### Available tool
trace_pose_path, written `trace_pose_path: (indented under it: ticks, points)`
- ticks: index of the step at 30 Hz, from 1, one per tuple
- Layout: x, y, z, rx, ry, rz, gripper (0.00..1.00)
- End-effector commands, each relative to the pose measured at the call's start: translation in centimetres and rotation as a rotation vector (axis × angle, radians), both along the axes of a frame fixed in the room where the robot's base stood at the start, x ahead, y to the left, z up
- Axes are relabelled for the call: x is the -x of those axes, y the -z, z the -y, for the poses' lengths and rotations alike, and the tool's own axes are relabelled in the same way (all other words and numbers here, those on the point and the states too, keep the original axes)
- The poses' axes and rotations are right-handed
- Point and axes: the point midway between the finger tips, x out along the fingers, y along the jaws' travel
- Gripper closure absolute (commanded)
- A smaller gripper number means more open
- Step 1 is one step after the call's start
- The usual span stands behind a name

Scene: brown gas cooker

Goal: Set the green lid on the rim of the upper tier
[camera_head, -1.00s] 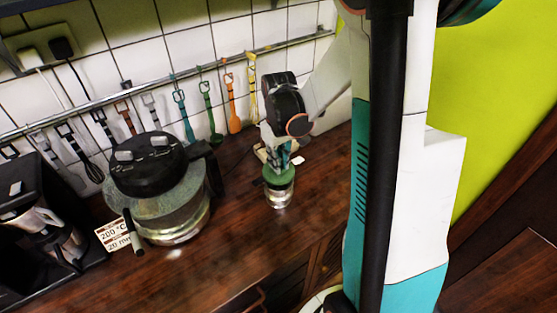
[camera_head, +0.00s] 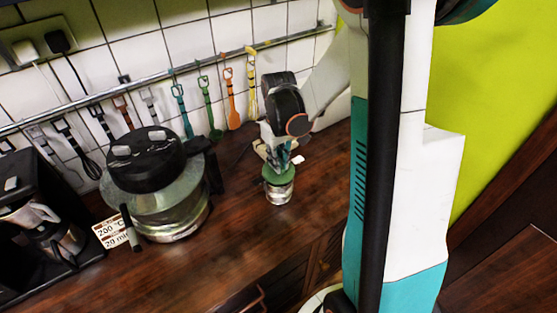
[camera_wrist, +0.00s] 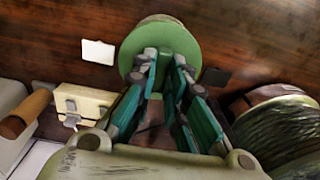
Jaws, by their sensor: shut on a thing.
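The round green lid (camera_head: 279,178) is over a small clear and silvery container (camera_head: 280,194) that stands on the brown wooden counter. My gripper (camera_head: 277,165) points down at the lid from above and is shut on its top part. In the wrist view my gripper's fingers (camera_wrist: 160,60) come together over the green lid (camera_wrist: 165,30), which hides the container's rim and the tiers under it. The lid looks about level. I cannot tell whether it touches the rim or sits just above it.
A large pot with a black top (camera_head: 150,160) and a glassy body stands to the left, with a temperature sign (camera_head: 110,232) in front. A black coffee machine (camera_head: 40,225) is at far left. Utensils hang from a wall rail (camera_head: 150,85).

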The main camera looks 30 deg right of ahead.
Motion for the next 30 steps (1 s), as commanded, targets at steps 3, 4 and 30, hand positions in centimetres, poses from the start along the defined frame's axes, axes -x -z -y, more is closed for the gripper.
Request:
trace_pose_path:
  ticks: [3, 4, 30]
  points:
    - [0.0, 0.3, 0.0, 0.0, 0.0, 0.0, 1.0]
    - [0.0, 0.4, 0.0, 0.0, 0.0, 0.0, 1.0]
    - [0.0, 1.3, 0.0, 0.0, 0.0, 0.0, 0.64]
